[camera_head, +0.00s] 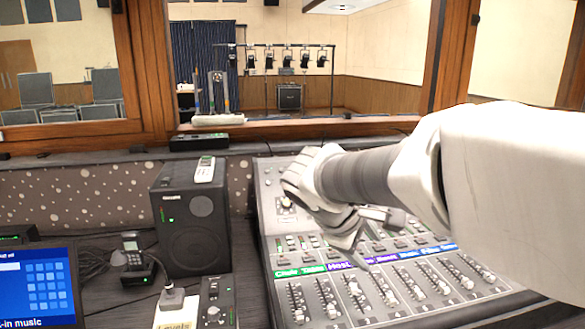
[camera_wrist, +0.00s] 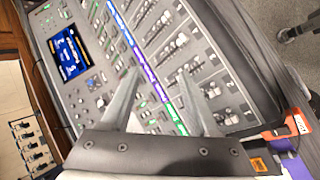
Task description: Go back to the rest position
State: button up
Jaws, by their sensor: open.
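My gripper (camera_wrist: 154,98) hangs above the lighting console (camera_wrist: 232,75) in the wrist view. Its two grey fingers are spread apart with nothing between them. In the head view my arm comes in from the right, and my gripper (camera_head: 368,256) points down over the middle of the console (camera_head: 265,215), near the coloured label strip (camera_head: 340,265). Rows of faders (camera_head: 355,289) lie in front of that strip. I cannot tell whether the fingertips touch the console. My arm hides part of the console's upper right.
A black speaker (camera_head: 190,225), a phone (camera_head: 133,255) and a blue-screened monitor (camera_head: 38,287) stand left of the console. A small black device (camera_head: 217,303) sits beside its left edge. A wooden window frame (camera_head: 300,129) runs behind. In the wrist view an orange-and-red item (camera_wrist: 290,127) lies by the console.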

jog(key=s+d+f+m+y, duration=0.1)
jog(key=s+f+m+y, duration=0.2)
jog(key=s+m+y, duration=1.05)
jog(key=s+r+n+h+p, duration=0.1)
jog(key=s+r+h+p, duration=0.1)
jog(key=r+p, duration=0.5)
jog(key=s+r+n+h+p, duration=0.2)
jog(key=s+r+h+p, duration=0.1)
jog(key=r+h+p, duration=0.2)
notch_tip(320, 180, up, 3)
jog(key=p, duration=0.2)
jog(key=shift+s+a+p, duration=0.15)
jog(key=shift+s+p, duration=0.1)
jog(key=shift+p, duration=0.15)
jog(key=shift+f+h, duration=0.15)
jog(key=shift+h, duration=0.1)
dwell(0.3)
